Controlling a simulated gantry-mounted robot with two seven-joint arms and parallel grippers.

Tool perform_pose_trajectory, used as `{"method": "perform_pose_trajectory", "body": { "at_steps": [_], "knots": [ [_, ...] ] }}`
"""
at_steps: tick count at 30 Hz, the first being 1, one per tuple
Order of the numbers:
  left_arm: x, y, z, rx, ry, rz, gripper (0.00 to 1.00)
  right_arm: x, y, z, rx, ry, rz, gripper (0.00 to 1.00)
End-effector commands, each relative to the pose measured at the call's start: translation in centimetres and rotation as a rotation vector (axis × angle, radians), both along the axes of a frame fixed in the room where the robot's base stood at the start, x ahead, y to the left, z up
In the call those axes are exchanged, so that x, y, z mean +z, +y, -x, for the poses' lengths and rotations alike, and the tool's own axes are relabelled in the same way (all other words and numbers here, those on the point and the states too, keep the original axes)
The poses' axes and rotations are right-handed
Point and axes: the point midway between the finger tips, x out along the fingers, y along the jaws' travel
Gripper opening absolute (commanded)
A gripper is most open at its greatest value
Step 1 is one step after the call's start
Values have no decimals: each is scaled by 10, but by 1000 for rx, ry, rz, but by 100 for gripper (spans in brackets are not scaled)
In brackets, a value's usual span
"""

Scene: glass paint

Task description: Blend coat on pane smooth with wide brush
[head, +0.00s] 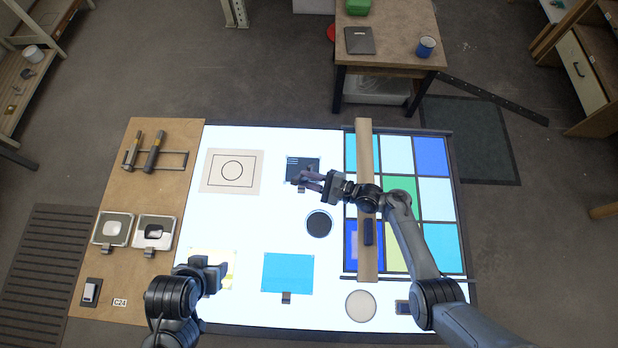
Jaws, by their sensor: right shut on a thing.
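My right gripper (312,181) is shut on a small dark thing, seemingly the wide brush, mostly hidden by the fingers. It is over the lit table beside a dark panel (303,163). A pane of coloured squares (397,153) lies at the right, under a wooden bar (365,150). Its lower-left blue square has a paler patch (361,246). A separate light-blue pane (288,272) lies at the lower middle. My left gripper (217,275) is over a yellowish sheet (224,258); its finger gap is unclear.
Two dark-handled tools (154,152) lie on a rack at the left. Two metal trays (113,229) sit below them. A dark round pad (319,223) and a pale disc (360,306) lie on the lit table (300,325). The bar rises across the coloured pane.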

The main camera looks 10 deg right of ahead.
Motion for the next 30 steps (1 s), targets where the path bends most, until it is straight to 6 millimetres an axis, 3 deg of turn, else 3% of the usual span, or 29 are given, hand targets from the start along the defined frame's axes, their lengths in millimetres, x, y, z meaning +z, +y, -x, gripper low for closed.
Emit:
{"method": "perform_pose_trajectory", "body": {
  "at_steps": [17, 30],
  "knots": [
    [-1, 3, 0, -8, 0, -13, 52, -3, -3, 0, -1, 0, 1, 0],
    [4, 2, 0, -6, 0, -9, 52, -3, -24, 4, -1, 0, 1, 0]
  ]
}}
